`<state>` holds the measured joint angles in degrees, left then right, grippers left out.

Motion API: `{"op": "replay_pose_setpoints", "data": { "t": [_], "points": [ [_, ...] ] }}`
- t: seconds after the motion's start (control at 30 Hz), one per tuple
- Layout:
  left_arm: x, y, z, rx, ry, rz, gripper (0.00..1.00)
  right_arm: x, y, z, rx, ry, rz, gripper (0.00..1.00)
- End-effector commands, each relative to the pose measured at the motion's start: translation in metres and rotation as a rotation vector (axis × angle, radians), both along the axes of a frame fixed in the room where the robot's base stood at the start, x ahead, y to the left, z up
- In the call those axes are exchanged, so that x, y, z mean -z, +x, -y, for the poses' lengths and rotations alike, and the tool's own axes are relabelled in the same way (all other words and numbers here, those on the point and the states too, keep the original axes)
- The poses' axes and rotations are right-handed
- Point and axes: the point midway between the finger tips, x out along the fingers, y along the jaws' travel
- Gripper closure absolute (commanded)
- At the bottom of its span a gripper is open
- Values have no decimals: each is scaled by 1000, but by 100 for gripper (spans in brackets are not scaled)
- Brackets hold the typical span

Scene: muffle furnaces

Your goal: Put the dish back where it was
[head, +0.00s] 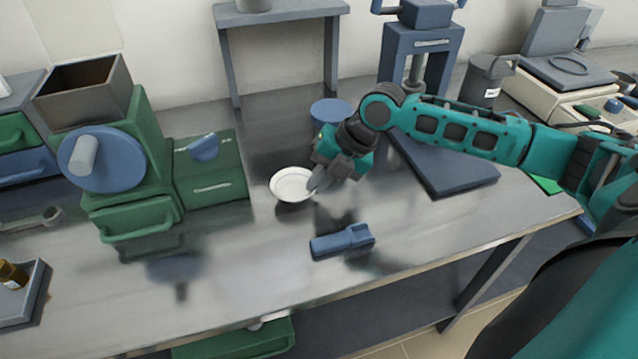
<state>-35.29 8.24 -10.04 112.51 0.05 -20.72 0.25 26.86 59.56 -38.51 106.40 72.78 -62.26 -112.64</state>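The dish (291,186) is small, round, shallow and white. The fingers look shut on that rim, one closely behind the other. I cannot tell whether the dish touches the bench or is slightly above it. My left gripper is not in view.
A green machine with a blue wheel (101,159) and the green box (210,175) stand left. A blue tool (342,241) lies in front. Bare metal bench (225,270) lies front left.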

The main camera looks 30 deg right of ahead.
Motion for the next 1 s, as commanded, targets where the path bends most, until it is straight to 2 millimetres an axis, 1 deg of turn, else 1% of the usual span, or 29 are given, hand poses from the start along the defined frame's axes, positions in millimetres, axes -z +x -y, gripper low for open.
{"op": "replay_pose_setpoints", "data": {
  "t": [0.03,0.07,0.2,0.43,0.5,0.7,0.9,1.0],
  "points": [
    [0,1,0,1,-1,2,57,8,-1,0,1,0,-2,100],
    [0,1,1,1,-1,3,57,10,-1,0,0,0,-2,100],
    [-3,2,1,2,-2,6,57,10,0,0,0,-1,1,100],
    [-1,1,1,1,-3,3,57,13,0,0,0,0,0,100],
    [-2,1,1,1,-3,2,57,13,0,0,-1,-1,0,91],
    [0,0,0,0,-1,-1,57,12,0,0,-1,-1,0,72],
    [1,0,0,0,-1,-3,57,12,0,0,-1,-1,0,72],
    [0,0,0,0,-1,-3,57,8,0,0,0,-1,1,72]
  ]
}}
